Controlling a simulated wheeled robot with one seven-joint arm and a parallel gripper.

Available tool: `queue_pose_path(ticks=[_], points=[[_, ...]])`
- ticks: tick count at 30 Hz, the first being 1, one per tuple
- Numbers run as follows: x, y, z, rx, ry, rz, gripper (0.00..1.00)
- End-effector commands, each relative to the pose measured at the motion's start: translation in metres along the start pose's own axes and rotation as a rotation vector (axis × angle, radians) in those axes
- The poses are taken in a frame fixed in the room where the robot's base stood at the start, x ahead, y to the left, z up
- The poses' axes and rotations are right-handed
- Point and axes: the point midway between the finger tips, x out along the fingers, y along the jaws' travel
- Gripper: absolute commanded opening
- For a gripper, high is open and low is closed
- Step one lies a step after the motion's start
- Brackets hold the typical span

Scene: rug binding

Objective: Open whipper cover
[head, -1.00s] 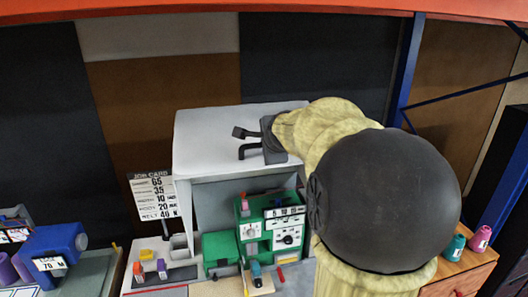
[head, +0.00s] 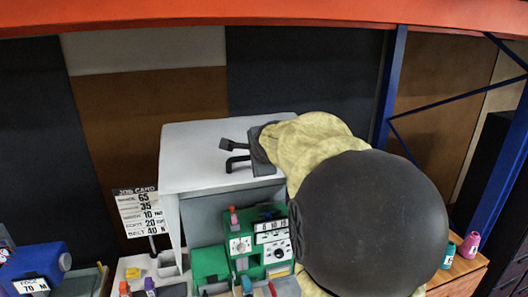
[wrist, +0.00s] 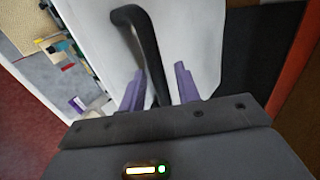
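The whipper cover (head: 195,180) is a pale, box-like hood with a flat top, behind and partly above a green machine (head: 240,250). In the wrist view its white surface (wrist: 195,35) fills the middle. A black curved bar handle (wrist: 143,40) stands out from it. My gripper (wrist: 160,88) has its two purple fingers on either side of this bar. The left finger is close to the bar or touching it; a gap shows at the right finger. In the head view my gripper (head: 236,154) is over the hood's top, with my arm partly hiding the hood's right side.
A job card sign (head: 138,212) stands left of the hood. A blue machine (head: 35,262) is at the far left. Teal (head: 447,257) and pink (head: 467,245) spools stand on a wooden top at right. A blue post (head: 390,85) rises behind my arm.

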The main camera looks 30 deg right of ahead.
Motion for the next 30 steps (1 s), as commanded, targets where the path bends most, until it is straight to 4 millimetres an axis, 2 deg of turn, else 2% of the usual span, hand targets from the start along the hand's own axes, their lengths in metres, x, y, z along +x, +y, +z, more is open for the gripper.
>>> queue_pose_path(ticks=[8, 23, 30], points=[[-0.039, 0.002, -0.002, -0.002, 0.007, -0.007, 0.33], [-0.137, 0.002, 0.001, -0.004, 0.002, -0.008, 0.33], [-0.147, 0.002, 0.004, -0.01, -0.009, -0.004, 0.33]])
